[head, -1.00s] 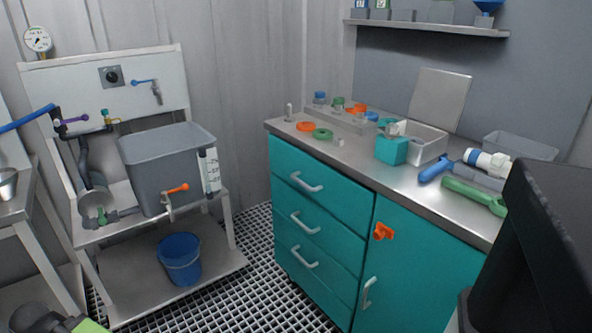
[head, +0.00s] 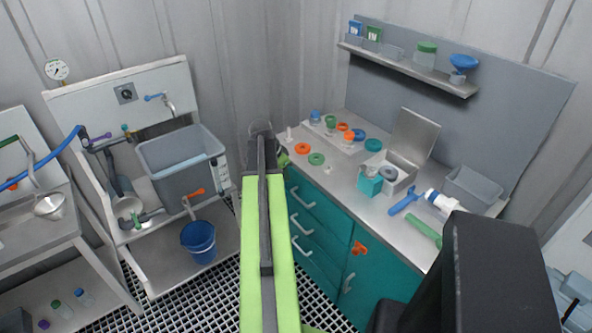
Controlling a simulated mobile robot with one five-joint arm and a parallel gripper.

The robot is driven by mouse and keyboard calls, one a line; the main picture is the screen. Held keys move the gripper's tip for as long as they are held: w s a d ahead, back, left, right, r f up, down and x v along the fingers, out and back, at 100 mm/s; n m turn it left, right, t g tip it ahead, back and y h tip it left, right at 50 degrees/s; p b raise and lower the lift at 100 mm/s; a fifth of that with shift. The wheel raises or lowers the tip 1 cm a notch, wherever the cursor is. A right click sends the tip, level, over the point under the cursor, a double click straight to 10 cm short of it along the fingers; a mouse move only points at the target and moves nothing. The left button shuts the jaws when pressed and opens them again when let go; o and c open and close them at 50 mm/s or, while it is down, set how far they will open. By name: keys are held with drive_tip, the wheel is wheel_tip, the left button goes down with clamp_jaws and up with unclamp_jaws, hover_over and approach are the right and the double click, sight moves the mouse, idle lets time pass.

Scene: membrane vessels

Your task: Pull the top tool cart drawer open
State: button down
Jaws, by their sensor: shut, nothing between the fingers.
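The teal tool cart has a column of three drawers on its left side, partly covered by my raised green arm. The top drawer (head: 326,209) is shut, its front flush with the others. Its pale bar handle (head: 303,198) shows just right of my arm. My arm stands upright in front of the cart's left edge, its upper end level with the worktop's back left corner.
The steel worktop (head: 346,181) holds coloured rings, a teal box, an open metal box and tools. A dark block of my own body covers the lower right. A sink stand with a grey basin (head: 165,152) and a blue bucket (head: 199,240) stand left. Grated floor lies between.

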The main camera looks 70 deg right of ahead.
drive_tip(key=s, duration=0.1)
drive_tip(key=b, duration=1)
approach(296, 188)
drive_tip(key=s+f, duration=0.1)
drive_tip(key=f, duration=0.1)
drive_tip(key=s+f, duration=0.2)
drive_tip(key=f, duration=0.1)
drive_tip(key=shift+a+f, duration=0.3)
drive_tip(key=shift+a, duration=0.05)
drive_tip(key=shift+r, duration=0.1)
